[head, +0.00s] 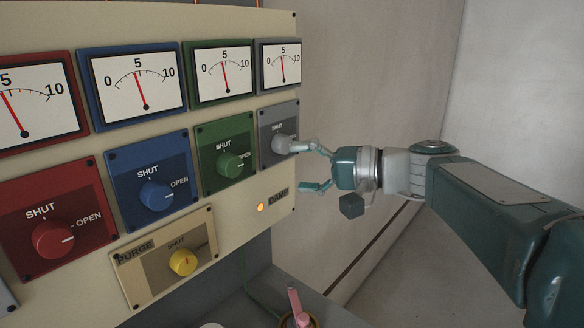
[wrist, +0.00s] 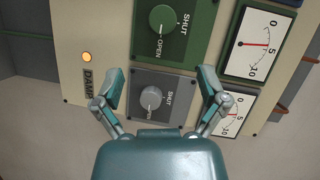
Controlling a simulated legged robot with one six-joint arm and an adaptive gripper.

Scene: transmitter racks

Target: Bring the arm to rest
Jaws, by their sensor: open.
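My gripper (head: 302,168) is at the right end of the panel, in front of the grey valve plate. It is open, with its fingers spread wide. In the wrist view my gripper (wrist: 161,76) has one finger on each side of the grey knob (wrist: 151,97), with a gap to each. In the head view the upper finger overlaps the grey knob (head: 281,145); I cannot tell how far apart they are in depth. The grey knob's mark points toward OPEN. My arm reaches in from the right, stretched out toward the panel.
The cream panel (head: 240,20) carries red (head: 53,238), blue (head: 156,194) and green (head: 230,164) knobs under dials. A yellow knob (head: 183,262) sits below. An orange lamp (head: 260,208) glows beside the DAMP label. A pink-handled item (head: 296,305) stands low in front. Bare wall lies right.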

